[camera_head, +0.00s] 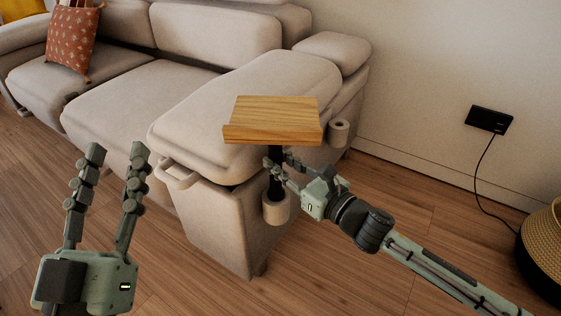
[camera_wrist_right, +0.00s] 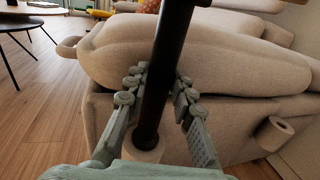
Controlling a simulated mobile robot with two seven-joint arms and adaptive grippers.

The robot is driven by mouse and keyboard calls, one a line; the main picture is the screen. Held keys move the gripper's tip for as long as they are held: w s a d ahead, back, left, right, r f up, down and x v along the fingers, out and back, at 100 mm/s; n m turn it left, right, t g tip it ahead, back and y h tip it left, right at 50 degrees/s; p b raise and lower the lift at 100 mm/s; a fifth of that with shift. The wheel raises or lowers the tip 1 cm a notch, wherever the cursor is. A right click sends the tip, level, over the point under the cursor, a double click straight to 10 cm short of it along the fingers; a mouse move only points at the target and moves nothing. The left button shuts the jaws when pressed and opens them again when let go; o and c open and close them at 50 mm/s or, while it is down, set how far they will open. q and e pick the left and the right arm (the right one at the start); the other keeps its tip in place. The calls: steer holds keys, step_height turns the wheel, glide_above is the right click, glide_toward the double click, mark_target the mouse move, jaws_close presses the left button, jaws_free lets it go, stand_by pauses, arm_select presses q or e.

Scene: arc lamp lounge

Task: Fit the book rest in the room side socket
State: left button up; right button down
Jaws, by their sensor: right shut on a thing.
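The book rest (camera_head: 272,117) is a wooden board with a front lip on a black post. It stands upright beside the sofa's near arm. My right gripper (camera_head: 277,172) is shut on the post, which also shows between the fingers in the right wrist view (camera_wrist_right: 165,75). The post's lower end meets the top of the nearer beige round socket (camera_head: 276,209) on the sofa side; I cannot tell how deep it sits. A second socket (camera_head: 340,133) farther along, nearer the wall, looks empty. My left gripper (camera_head: 117,152) is open and empty at the left.
The beige sofa (camera_head: 210,90) fills the middle, with a looped handle (camera_head: 178,174) on its front corner. A patterned cushion (camera_head: 73,42) lies on it. A black wall outlet (camera_head: 489,119) with a cord and a woven basket (camera_head: 545,240) are at the right. Wooden floor is clear in front.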

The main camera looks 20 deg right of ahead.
steer(key=shift+f, duration=0.2)
steer(key=c, duration=1.2)
jaws_free()
steer(key=shift+f, duration=0.15)
steer(key=shift+s, duration=0.15)
steer(key=v, duration=1.1)
steer(key=shift+s+d, duration=0.2)
steer(key=shift+s, duration=0.15)
